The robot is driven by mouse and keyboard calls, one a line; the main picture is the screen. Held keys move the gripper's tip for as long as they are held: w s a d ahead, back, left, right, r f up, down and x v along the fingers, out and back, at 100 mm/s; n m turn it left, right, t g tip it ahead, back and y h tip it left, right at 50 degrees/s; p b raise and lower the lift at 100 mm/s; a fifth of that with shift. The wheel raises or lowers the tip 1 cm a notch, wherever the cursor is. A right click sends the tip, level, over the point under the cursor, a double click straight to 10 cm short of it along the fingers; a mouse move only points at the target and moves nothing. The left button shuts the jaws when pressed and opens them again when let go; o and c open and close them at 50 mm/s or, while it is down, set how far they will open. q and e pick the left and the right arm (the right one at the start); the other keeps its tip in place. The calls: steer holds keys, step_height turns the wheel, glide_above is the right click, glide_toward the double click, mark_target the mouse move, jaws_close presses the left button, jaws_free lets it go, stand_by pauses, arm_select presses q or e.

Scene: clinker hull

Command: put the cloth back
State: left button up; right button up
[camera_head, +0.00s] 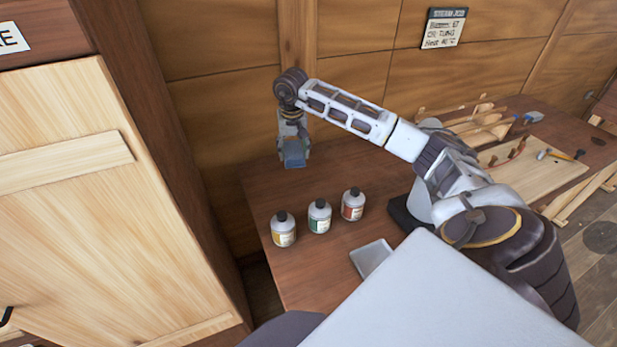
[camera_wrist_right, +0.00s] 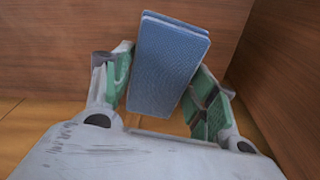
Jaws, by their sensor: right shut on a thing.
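The cloth (camera_head: 292,155) is a folded blue block. My right gripper (camera_head: 292,138) is shut on it and points down over the far left part of the bench, near the wall. In the right wrist view the cloth (camera_wrist_right: 168,62) sits between the two green-padded fingers of the gripper (camera_wrist_right: 165,85), with its folded layers showing at the far end. I cannot tell whether the cloth touches the bench or hangs just above it. My left gripper is not in view.
On the bench (camera_head: 330,275) stand three bottles with yellow (camera_head: 283,232), green (camera_head: 319,218) and red (camera_head: 352,205) labels. A small grey tray (camera_head: 371,256) lies nearer. A board (camera_head: 535,175) with tools is at right. A tall wooden cabinet (camera_head: 90,220) stands left.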

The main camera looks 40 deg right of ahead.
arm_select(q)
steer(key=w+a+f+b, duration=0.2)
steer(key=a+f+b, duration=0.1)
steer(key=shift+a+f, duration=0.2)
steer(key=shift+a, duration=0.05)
arm_select(e)
steer(key=d+f+m, duration=0.1)
steer(key=d+f, duration=0.4)
steer(key=shift+s+d+f+m, duration=0.2)
steer(key=shift+s+d+m, duration=0.1)
steer(key=shift+s, duration=0.15)
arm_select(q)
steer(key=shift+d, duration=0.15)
arm_select(e)
step_height(320, 180, down, 5)
steer(key=shift+r, duration=0.1)
steer(key=shift+f, duration=0.65)
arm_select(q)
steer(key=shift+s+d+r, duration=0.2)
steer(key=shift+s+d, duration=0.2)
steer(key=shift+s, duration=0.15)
arm_select(e)
steer(key=shift+f, duration=0.1)
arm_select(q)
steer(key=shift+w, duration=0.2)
